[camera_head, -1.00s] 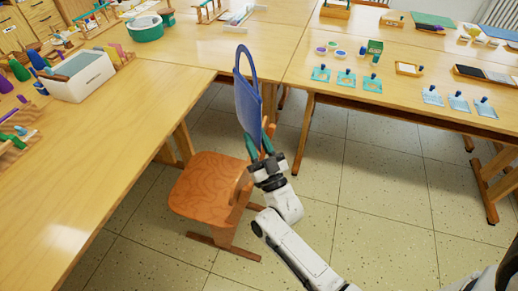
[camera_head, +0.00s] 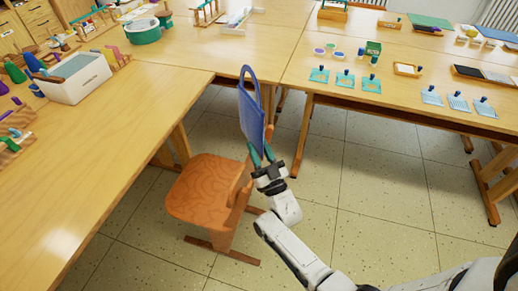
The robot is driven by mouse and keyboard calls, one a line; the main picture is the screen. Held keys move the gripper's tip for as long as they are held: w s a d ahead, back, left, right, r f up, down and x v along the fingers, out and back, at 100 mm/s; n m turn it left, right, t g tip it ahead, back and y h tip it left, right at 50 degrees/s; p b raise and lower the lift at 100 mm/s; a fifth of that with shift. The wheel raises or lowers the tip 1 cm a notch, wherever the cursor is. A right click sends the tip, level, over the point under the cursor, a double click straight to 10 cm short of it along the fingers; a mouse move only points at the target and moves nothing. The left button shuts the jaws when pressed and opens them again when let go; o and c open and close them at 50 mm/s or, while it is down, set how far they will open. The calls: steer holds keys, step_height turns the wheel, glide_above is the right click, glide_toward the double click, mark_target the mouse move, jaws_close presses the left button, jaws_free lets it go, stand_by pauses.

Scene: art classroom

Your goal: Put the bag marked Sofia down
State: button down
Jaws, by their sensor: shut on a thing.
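A blue bag (camera_head: 251,115) with a tall loop handle is upright at the end of my arm. My gripper (camera_head: 261,158), with green fingers, is shut on the lower part of the bag. No name can be read on the bag from this side. The bag is in front of the gap between the tables, close to the backrest of a wooden chair (camera_head: 204,187). I cannot tell whether the bag touches the chair.
A long wooden table (camera_head: 110,145) runs along the left, with a white bin (camera_head: 75,78) on it. Another table (camera_head: 400,92) at the right holds several small cards and trays. The tiled floor (camera_head: 375,185) is open to the right of the chair.

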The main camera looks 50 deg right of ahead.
steer(key=c, duration=0.8)
jaws_free()
steer(key=shift+f, duration=0.1)
steer(key=b+v, duration=0.2)
steer(key=v, duration=1)
